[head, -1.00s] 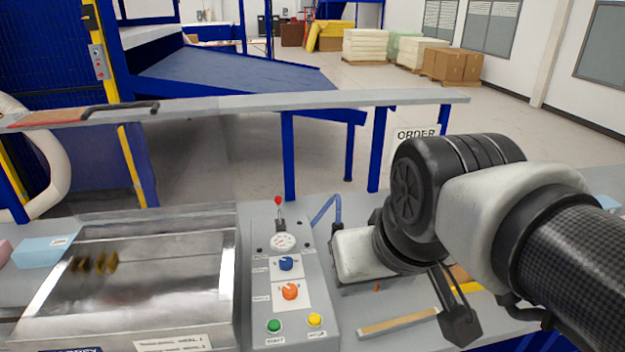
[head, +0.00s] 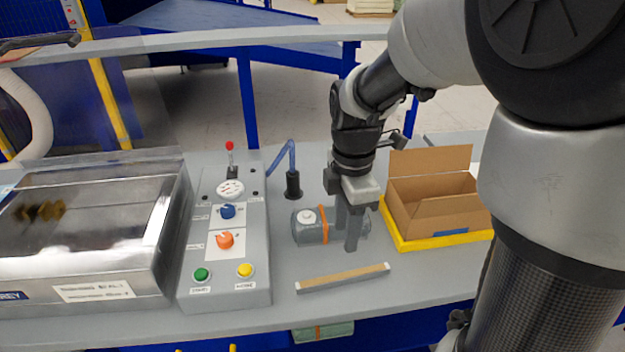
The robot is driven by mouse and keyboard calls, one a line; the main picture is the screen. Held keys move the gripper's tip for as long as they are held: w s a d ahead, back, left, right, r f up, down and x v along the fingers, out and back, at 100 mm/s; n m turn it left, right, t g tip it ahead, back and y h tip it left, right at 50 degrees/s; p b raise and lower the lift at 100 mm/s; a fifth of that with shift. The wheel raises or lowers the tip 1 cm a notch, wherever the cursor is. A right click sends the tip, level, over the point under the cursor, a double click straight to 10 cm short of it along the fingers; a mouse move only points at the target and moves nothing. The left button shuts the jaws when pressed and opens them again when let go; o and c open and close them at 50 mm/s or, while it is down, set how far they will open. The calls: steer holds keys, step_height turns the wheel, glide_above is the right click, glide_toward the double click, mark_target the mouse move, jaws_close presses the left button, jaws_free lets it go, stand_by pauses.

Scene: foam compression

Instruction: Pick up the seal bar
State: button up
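The seal bar (head: 343,278) is a thin, straight strip with a tan top and pale ends. It lies flat on the grey table, right of the control box. My gripper (head: 348,243) points down just behind the bar, its dark fingers near a grey roll with an orange band. A gap shows between the fingers, and nothing is seen held in it. The fingertips look apart from the bar; their exact height over the table is hard to tell.
A control box (head: 228,270) with knobs and buttons and a metal chamber (head: 95,245) stand left. An open cardboard box (head: 430,195) sits in a yellow tray (head: 437,241) at right. Table front is clear.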

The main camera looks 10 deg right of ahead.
glide_above(344, 275)
steer(key=f, duration=0.5)
steer(key=f+b, duration=0.1)
steer(key=f, duration=0.2)
steer(key=shift+w+a+f, duration=0.1)
steer(key=shift+a+f, duration=0.1)
steer(key=shift+a, duration=0.1)
steer(key=f, duration=0.5)
steer(key=shift+d+f+b, duration=0.15)
steer(key=shift+d+b, duration=0.15)
jaws_close()
